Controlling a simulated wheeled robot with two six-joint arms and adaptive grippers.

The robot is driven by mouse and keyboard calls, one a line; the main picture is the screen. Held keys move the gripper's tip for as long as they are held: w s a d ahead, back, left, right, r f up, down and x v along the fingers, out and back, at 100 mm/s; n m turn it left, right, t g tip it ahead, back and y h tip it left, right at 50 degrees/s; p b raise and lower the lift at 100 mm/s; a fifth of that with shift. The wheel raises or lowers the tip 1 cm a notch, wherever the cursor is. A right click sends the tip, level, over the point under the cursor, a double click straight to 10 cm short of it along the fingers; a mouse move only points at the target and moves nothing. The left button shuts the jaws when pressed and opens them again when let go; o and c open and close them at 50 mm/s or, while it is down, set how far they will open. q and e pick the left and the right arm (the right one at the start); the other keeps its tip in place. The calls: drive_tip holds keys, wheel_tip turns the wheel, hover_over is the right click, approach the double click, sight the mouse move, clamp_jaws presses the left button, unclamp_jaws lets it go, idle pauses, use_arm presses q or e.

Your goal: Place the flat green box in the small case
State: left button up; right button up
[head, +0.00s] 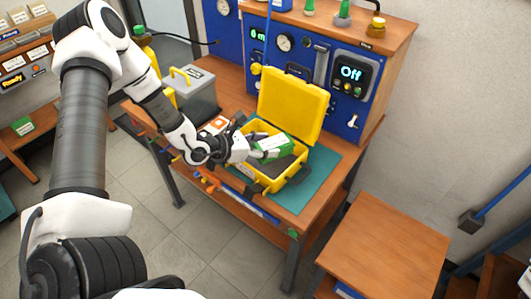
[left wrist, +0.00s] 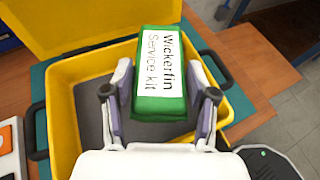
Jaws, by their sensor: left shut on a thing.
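The flat green box (head: 271,147) has a white label and is held above the open small yellow case (head: 263,187). In the left wrist view the green box (left wrist: 158,100) shows the label "Wickerfin Service kit". My left gripper (head: 254,148) is shut on the box, with one finger on each side of it in the left wrist view (left wrist: 160,108). The case's lid (head: 292,105) stands open at the back. The dark case floor (left wrist: 95,95) shows beside the box. My right gripper is not in view.
The case stands on a teal mat (head: 321,172) on a wooden bench. A grey box with a yellow handle (head: 194,92) and a white-and-orange item (head: 215,125) are to the left. A blue panel reading "Off" (head: 350,75) stands behind. A lower wooden table (head: 384,247) is at right.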

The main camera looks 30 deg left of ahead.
use_arm(q)
drive_tip(key=f, duration=0.3)
drive_tip(key=w+f, duration=0.1)
drive_tip(key=f, duration=0.1)
drive_tip(key=shift+a, duration=0.4)
drive_tip(key=shift+s+d+r, duration=0.15)
drive_tip(key=shift+s+d, duration=0.05)
drive_tip(key=shift+s, duration=0.1)
drive_tip(key=shift+f+b, duration=0.2)
drive_tip(key=shift+b, duration=0.1)
drive_tip(key=o, duration=1.4)
drive_tip(key=shift+w, duration=0.1)
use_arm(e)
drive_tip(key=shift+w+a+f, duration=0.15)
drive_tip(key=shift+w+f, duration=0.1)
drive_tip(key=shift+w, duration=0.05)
use_arm(q)
drive_tip(key=shift+r, duration=0.1)
